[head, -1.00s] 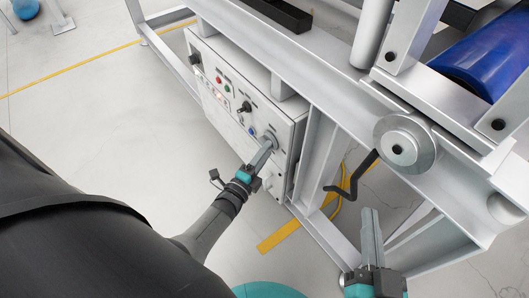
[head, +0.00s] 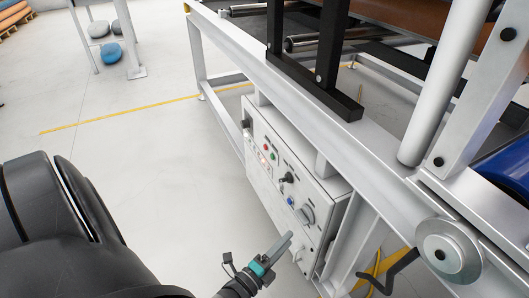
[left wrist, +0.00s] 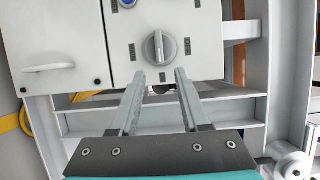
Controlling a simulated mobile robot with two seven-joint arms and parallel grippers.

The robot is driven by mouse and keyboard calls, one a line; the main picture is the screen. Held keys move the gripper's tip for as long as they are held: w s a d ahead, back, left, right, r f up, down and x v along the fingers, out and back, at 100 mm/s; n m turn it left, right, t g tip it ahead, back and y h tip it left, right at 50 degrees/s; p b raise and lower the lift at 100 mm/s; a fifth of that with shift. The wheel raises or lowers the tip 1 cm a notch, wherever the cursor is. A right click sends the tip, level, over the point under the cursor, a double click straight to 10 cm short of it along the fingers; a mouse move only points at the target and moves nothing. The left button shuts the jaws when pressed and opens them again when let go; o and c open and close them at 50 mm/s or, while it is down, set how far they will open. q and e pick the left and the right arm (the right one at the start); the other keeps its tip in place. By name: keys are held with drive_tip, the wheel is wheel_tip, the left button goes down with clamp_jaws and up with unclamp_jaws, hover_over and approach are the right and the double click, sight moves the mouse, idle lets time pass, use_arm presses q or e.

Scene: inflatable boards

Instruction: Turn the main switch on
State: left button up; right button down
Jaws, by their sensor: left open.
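The control box (head: 285,190) is a white panel under the metal frame. A large grey rotary knob, which looks like the main switch (head: 306,214), sits near its lower right end. In the left wrist view the knob (left wrist: 158,48) shows close up, its grip ridge roughly vertical in the picture, with small marks around it. My left gripper (head: 288,237) is just in front of and below the knob in the head view. In the wrist view its two fingers (left wrist: 160,80) are apart and empty, with tips just below the knob, apparently not touching it. My right gripper is out of view.
The panel also has a black selector (head: 287,179), a blue button (head: 291,201), and red and green buttons (head: 269,151). The floor left of the box is clear.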

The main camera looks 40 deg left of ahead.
use_arm(q)
drive_tip(key=s+p, duration=0.1)
drive_tip(key=s, duration=0.7)
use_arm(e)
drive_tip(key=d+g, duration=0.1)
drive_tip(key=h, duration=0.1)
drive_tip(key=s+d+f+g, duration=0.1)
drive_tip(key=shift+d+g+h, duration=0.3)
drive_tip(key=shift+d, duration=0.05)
use_arm(q)
drive_tip(key=shift+w, duration=0.1)
